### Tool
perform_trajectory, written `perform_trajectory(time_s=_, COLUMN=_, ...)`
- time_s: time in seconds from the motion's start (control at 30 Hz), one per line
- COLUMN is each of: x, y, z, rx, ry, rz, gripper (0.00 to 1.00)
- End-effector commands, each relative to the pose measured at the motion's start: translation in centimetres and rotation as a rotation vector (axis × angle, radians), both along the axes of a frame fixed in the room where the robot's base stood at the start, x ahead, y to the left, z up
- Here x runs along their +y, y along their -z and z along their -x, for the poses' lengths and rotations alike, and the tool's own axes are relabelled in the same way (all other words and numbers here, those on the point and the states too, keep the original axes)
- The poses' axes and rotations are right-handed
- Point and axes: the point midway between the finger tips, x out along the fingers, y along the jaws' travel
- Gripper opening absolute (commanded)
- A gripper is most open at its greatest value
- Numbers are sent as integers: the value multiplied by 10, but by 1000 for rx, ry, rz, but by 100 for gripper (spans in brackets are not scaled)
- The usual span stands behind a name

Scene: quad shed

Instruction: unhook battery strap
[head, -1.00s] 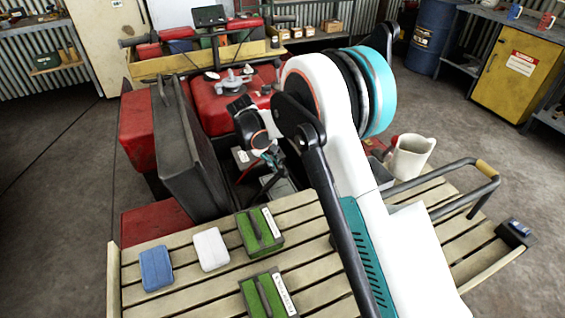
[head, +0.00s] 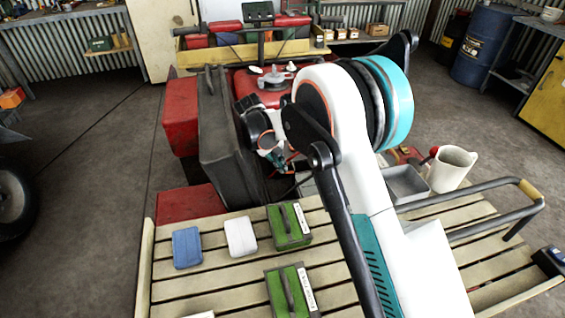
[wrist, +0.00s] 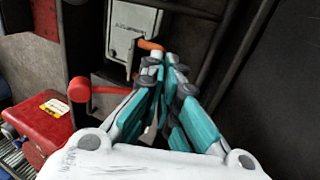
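The battery (wrist: 132,32) is a pale box with dark lettering, upright in a dark recess in the wrist view. A black strap (wrist: 135,62) runs down its face, with an orange end (wrist: 150,45) at its upper right. My gripper (wrist: 161,66) has its teal fingers drawn nearly together, and the orange end bends into the narrow gap at the fingertips. In the head view my gripper (head: 277,160) reaches down behind the slatted rack, beside the dark upright panel. My arm and fingers hide part of the battery area there.
A red-knobbed lever (wrist: 80,90) stands left of my fingers, and a red box (wrist: 42,130) lies lower left. The dark panel (head: 225,125) is close by.

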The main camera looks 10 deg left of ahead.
Motion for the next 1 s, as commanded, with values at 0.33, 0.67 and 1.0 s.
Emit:
perform_trajectory(time_s=0.33, x=-10, y=14, z=2, rx=11, ry=18, rz=5, gripper=0)
perform_trajectory(time_s=0.67, x=-10, y=13, z=3, rx=9, ry=18, rz=5, gripper=28)
perform_trajectory(time_s=1.0, x=-7, y=9, z=3, rx=7, ry=13, rz=5, gripper=28)
